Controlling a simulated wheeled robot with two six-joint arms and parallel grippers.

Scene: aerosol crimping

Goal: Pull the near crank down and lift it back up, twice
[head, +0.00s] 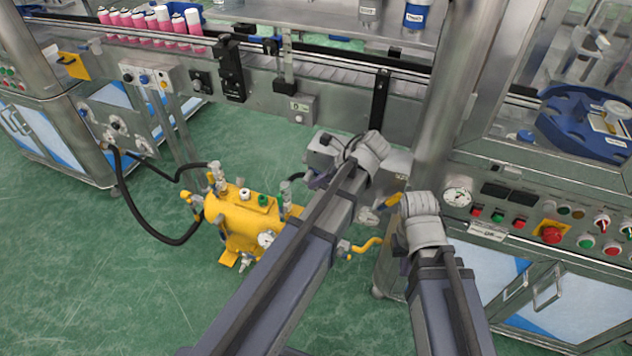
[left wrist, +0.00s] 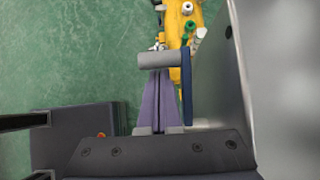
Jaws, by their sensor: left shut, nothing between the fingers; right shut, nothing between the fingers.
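In the left wrist view a crank shows as a grey cylindrical handle (left wrist: 163,59) joined to a dark blue arm (left wrist: 187,90). My left gripper (left wrist: 157,78) is shut and empty, its purple fingers side by side with their tips at the handle. The handle crosses in front of the tips; I cannot tell whether they touch. In the head view a small purple part of my left gripper (head: 318,181) shows beside the grey wrist, and the crank is hidden behind my arm. My right arm reaches the machine front, but its fingers are hidden behind its wrist.
A yellow tank (head: 236,222) with valves and a black hose (head: 140,215) stands on the green floor left of my left arm. A conveyor (head: 330,80) runs behind. A control panel (head: 545,222) with a red emergency button (head: 551,235) is at the right. Open floor lies at lower left.

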